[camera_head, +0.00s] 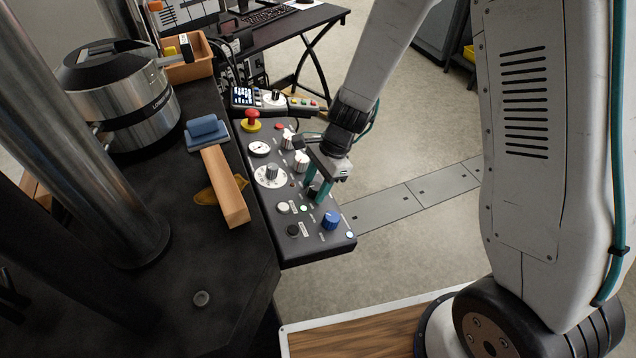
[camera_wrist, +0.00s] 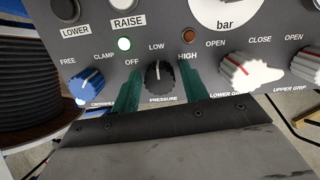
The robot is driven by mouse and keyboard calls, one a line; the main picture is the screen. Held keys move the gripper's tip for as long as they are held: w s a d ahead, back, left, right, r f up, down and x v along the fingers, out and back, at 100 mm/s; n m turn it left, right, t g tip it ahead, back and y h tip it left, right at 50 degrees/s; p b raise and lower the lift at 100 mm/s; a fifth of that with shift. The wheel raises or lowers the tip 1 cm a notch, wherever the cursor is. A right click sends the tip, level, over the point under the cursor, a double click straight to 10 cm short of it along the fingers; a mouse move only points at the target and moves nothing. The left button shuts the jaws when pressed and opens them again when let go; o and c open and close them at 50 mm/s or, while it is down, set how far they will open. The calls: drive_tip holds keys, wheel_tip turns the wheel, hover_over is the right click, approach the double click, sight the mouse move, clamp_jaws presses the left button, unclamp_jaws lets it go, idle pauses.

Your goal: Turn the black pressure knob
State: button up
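The black pressure knob (camera_wrist: 158,76) sits on the dark control panel (camera_head: 328,237), under the labels OFF, LOW and HIGH in the wrist view. Its white pointer line points up, close to LOW. My gripper (camera_wrist: 160,88) has its two green fingers on either side of the knob, with a gap visible on each side. It also shows in the head view (camera_head: 318,188), over the panel's right part, where the fingers mostly hide the knob. The fingers are apart and do not appear to touch the knob.
A blue knob (camera_wrist: 87,82) is left of the pressure knob, and a red-white grip knob (camera_wrist: 237,72) is to the right. A gauge dial marked bar (camera_wrist: 222,12) is above. A red emergency button (camera_head: 252,116) stands at the panel's far end. A wooden block (camera_head: 226,187) lies beside the panel.

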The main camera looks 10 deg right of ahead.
drive_tip(key=c, duration=0.6)
drive_tip(key=shift+d, duration=0.1)
drive_tip(key=n, duration=0.5)
drive_tip(key=n+h, duration=0.1)
drive_tip(key=n, duration=0.3)
drive_tip(key=shift+n+g, duration=0.4)
drive_tip(key=shift+n, duration=0.3)
drive_tip(key=o, duration=1)
drive_tip(key=shift+a, duration=0.2)
drive_tip(key=shift+c, duration=0.2)
drive_tip(key=shift+d, duration=0.1)
drive_tip(key=shift+r, duration=0.1)
